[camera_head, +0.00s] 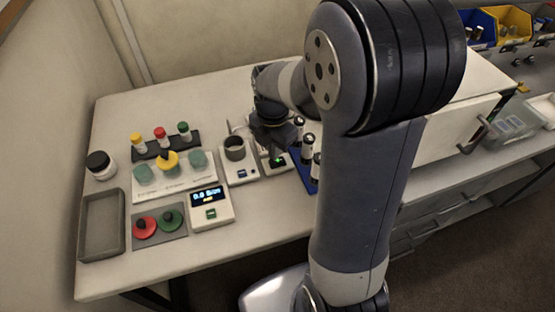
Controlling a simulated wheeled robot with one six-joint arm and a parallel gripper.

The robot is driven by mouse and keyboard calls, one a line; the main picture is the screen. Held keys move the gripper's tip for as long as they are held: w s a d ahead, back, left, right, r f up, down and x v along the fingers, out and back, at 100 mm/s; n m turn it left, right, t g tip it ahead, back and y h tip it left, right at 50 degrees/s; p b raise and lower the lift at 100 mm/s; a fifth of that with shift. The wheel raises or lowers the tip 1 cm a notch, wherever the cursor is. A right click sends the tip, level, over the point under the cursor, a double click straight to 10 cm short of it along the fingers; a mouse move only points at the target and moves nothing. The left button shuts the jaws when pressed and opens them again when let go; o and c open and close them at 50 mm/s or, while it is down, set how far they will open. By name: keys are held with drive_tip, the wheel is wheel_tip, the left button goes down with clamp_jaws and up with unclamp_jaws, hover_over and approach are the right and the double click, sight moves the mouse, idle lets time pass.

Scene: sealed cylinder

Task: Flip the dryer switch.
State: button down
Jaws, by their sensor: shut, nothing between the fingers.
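My gripper (277,152) is shut and empty. It points down at a small pale device (286,168) with a dark front panel and a lit green spot, right of the black cup. Its tips are at or just above that panel; I cannot tell whether they touch it. My gripper and wrist hide most of this device's top. Another small pale device (229,177), with a blue switch or display on its front, bears a dark cup (234,148). No label shows which device is the dryer, and the switch position is not clear.
A blue rack of dark-capped vials (307,178) stands close right of my gripper, partly behind my arm. A scale (224,214) with a lit display, red and green discs (145,226), a grey tray (118,223) and capped vials (160,134) stand left. The table front (240,243) is clear.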

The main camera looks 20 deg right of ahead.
drive_tip(key=shift+f+b, duration=0.55)
drive_tip(key=shift+f, duration=0.3)
idle(0.3)
wheel_tip(320, 180, up, 7)
drive_tip(key=p, duration=0.6)
drive_tip(key=shift+r, duration=0.1)
idle(0.3)
